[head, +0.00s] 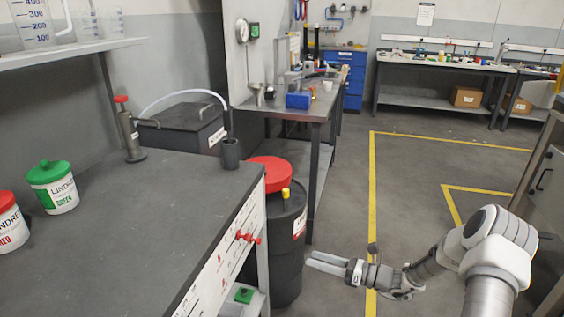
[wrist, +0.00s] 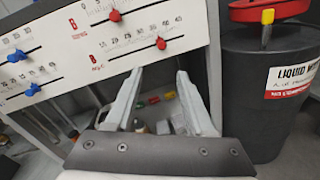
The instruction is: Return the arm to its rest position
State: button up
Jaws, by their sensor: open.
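My gripper (head: 328,264) is in the head view, at the end of my arm, stretched out to the left at lower right of centre. It is over the floor, to the right of the black drum. In the wrist view, the two fingers of my gripper (wrist: 160,90) are apart with nothing between them. They point toward the slider panel (wrist: 130,35) and the opening below it. My arm is bent and away from a folded pose.
A black drum (head: 290,240) with a red lid (head: 270,170) stands beside the grey workbench (head: 130,220). Red sliders (head: 247,238) stick out from the bench front. A metal cabinet (head: 545,190) is at the right. Open floor (head: 410,190) with yellow lines lies ahead.

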jog(key=s+a+r+n+g+h, duration=0.35)
jog(key=s+r+n, duration=0.25)
jog(key=r+n, duration=0.2)
jog(key=s+a+r+n+g+h, duration=0.3)
jog(key=s+r+n+g, duration=0.2)
jog(key=s+r+n, duration=0.15)
jog(key=s+d+r+n+t+h, duration=0.3)
jog(key=s+r+n+h, duration=0.25)
jog(key=s+r, duration=0.2)
jog(key=s+d+r+n+t+h, duration=0.2)
jog(key=s+r+n+t+h, duration=0.15)
jog(key=s+r+n, duration=0.45)
notch_tip(320, 180, up, 18)
jog(key=s+p, duration=0.1)
jog(key=p, duration=1.8)
jog(key=shift+s+d+f+g, duration=0.15)
jog(key=shift+s+d+g, duration=0.1)
jog(key=shift+s+g, duration=0.15)
